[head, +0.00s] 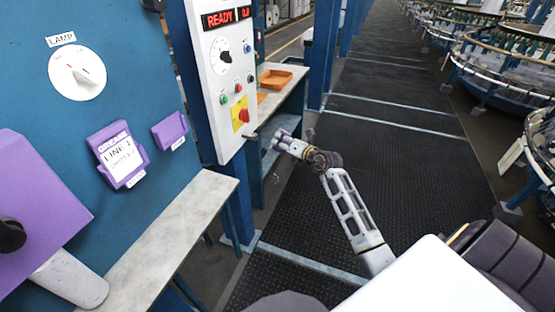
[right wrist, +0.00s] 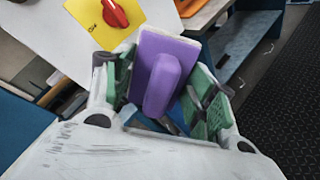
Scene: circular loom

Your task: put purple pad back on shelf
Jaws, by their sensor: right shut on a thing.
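The purple pad (right wrist: 168,66) is a flat block with a raised rounded grip. My right gripper (right wrist: 166,100) is shut on it, with green finger pads on both sides. In the head view my right gripper (head: 279,139) is beside the lower part of the white control panel, and only a little purple shows there. A pale-topped shelf unit (head: 291,88) stands behind the panel, with a lower blue level (head: 268,158) close to the gripper. In the right wrist view the shelf top (right wrist: 207,17) is beyond the pad. My left gripper is not in view.
The white control panel (head: 213,140) with a red knob on a yellow plate (head: 242,115) is close on the left. An orange tray (head: 275,79) lies on the shelf unit. A narrow pale ledge (head: 165,240) runs nearer me. Dark floor matting (head: 390,160) is clear to the right.

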